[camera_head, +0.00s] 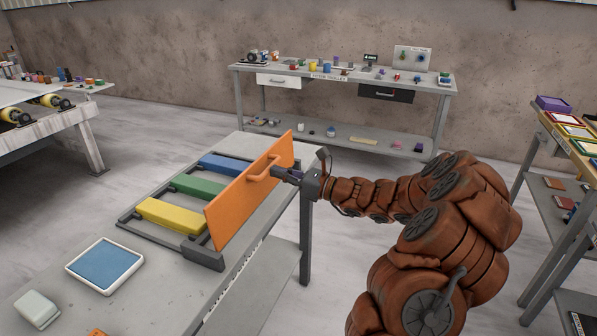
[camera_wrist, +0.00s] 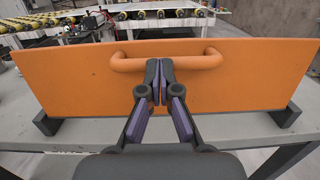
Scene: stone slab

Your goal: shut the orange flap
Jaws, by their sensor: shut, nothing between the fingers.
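The orange flap (camera_head: 247,192) stands up, tilted a little, along the near right edge of a dark frame on the grey table. Its orange handle (camera_head: 262,168) faces my gripper. In the wrist view the orange flap (camera_wrist: 75,75) fills the width, with its bar handle (camera_wrist: 205,61) across the upper middle. My gripper (camera_head: 279,172) is shut and empty, with its fingertips at the handle side of the flap. In the wrist view my gripper's fingertips (camera_wrist: 160,65) overlap the middle of the handle; I cannot tell whether they touch it.
Yellow (camera_head: 172,216), green (camera_head: 199,187) and blue (camera_head: 222,165) blocks lie in the frame (camera_head: 205,252) behind the flap. A blue-topped tray (camera_head: 104,266) and a pale box (camera_head: 36,309) sit at the table's left. Another workbench (camera_head: 345,75) stands at the back wall. Shelves (camera_head: 565,150) stand at right.

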